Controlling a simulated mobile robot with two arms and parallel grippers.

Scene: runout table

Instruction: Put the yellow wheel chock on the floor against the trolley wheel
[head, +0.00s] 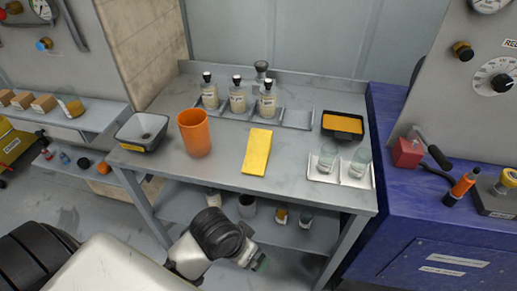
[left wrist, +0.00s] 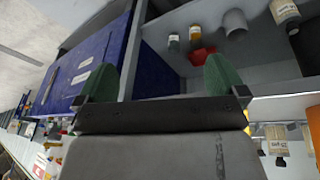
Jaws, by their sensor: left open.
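I cannot make out a wheel chock for certain in either view. A yellow block-like or folded piece (head: 257,152) lies on the grey table top; its kind is unclear. At the far left edge, a yellow body (head: 15,147) stands low by the floor with a small dark wheel (head: 3,183) under it, partly cut off; it may be the trolley. My left gripper (head: 257,262) is in front of the table, below top height, near the lower shelf. The left wrist view shows its green-tipped fingers (left wrist: 160,80) spread apart with nothing between them. My right gripper is not shown.
The grey table (head: 220,178) holds an orange cup (head: 195,133), a dark bowl (head: 142,130), bottles, glasses and an orange-filled tray (head: 342,125). Its lower shelf (head: 180,207) carries jars and a grey cup. A blue bench (head: 410,215) stands right. Floor (head: 45,205) is open at left.

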